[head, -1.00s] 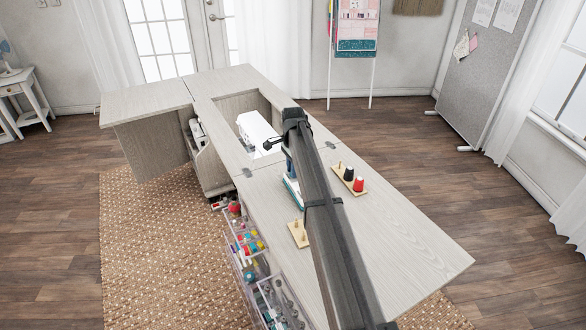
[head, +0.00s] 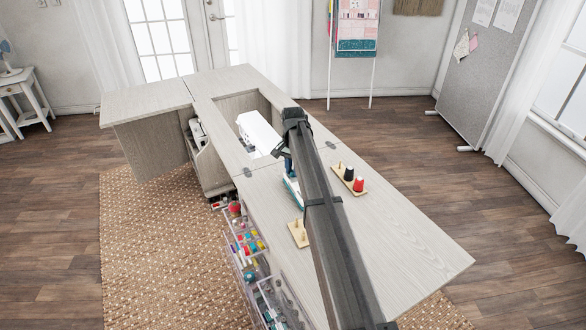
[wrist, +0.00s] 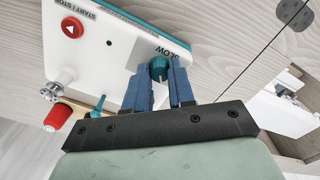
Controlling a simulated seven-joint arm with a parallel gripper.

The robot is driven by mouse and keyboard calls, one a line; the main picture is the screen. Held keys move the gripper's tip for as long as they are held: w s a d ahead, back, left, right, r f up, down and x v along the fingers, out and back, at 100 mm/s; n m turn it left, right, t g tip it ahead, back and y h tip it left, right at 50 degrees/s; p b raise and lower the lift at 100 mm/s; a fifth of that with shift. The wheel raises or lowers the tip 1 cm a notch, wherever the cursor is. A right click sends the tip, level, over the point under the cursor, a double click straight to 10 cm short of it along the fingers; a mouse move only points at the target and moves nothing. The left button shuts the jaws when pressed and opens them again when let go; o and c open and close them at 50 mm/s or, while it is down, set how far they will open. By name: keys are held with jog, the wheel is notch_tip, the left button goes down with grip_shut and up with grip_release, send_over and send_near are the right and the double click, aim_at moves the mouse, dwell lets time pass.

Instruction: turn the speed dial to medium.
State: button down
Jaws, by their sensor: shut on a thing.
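The speed dial (wrist: 159,68) is a small teal knob on the white face of a sewing machine (wrist: 110,45) with teal edges, in the wrist view. The word SLOW is printed beside it. The blue fingers of my gripper (wrist: 160,80) stand on both sides of the knob and are shut on it. I cannot make out the dial's pointer or its setting. In the head view, my arm mostly covers the machine (head: 291,188); a teal and white strip shows. The gripper's fingertips and the dial are hidden there.
A red START/STOP button (wrist: 72,27) is on the same face. A wooden rack (head: 349,180) with black and red spools stands right of my arm. Another white machine (head: 258,132) sits in the cabinet opening. The tabletop's right end (head: 425,255) is clear.

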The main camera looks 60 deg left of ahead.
jog(key=n, duration=0.5)
jog(key=shift+n, duration=0.3)
jog(key=n, duration=0.4)
jog(key=shift+n, duration=0.4)
jog(key=c, duration=0.9)
grip_release()
jog(key=shift+c, duration=0.2)
jog(key=shift+r, duration=0.1)
notch_tip(320, 180, up, 14)
